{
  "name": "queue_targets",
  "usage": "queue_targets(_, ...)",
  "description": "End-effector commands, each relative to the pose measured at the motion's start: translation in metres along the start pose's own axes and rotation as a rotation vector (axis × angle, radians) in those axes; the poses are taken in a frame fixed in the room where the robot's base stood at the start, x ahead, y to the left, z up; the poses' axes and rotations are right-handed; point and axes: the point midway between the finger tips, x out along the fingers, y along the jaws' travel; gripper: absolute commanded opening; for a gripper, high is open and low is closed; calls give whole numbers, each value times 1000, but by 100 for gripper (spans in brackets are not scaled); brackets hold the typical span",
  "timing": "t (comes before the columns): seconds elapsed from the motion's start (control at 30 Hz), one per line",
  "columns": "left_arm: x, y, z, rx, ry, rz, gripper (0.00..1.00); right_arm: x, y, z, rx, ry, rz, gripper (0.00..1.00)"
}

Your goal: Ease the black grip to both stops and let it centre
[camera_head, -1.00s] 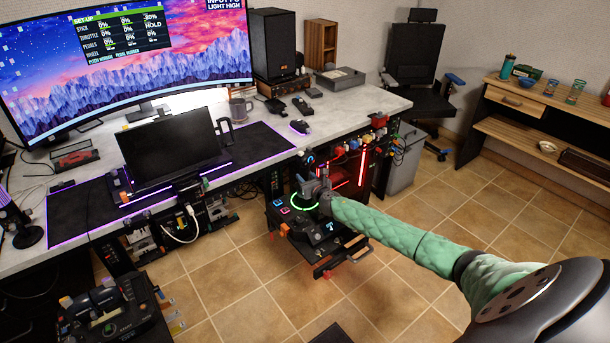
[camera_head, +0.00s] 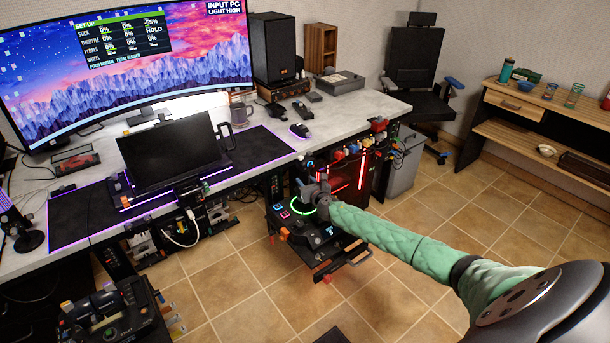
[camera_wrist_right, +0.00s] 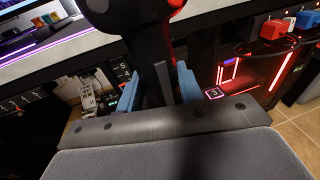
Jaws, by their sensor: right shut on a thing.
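My right gripper (camera_head: 318,190) reaches in from the right over a black control panel (camera_head: 325,262) beside the desk. A green ring light (camera_head: 303,206) glows just below it. In the right wrist view, the two blue fingers of this gripper (camera_wrist_right: 158,88) are shut on the black grip (camera_wrist_right: 130,14), with its dark shaft between them. In the head view the gripper mostly hides the grip. My left gripper is not in view.
The desk edge (camera_head: 250,167) lies just behind the panel, with red-lit hardware (camera_head: 361,168) to its right. Another panel (camera_head: 105,312) stands at lower left. Tiled floor (camera_head: 440,225) is free to the right.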

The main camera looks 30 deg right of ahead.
Motion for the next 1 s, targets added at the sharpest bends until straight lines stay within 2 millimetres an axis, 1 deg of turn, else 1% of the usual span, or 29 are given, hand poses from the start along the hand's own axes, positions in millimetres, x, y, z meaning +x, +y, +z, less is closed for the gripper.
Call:
queue_targets(0.03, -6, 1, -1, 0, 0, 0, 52, 0, 1, 3, 2, 1, -11, 16)
queue_targets(0.2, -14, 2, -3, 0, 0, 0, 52, 0, 2, 2, 7, 0, -54, 16)
queue_targets(0.7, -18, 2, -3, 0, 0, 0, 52, 0, 1, 1, 8, 0, -83, 16)
queue_targets(1.0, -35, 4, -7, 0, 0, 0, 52, 0, 2, 3, 18, 0, -165, 16)
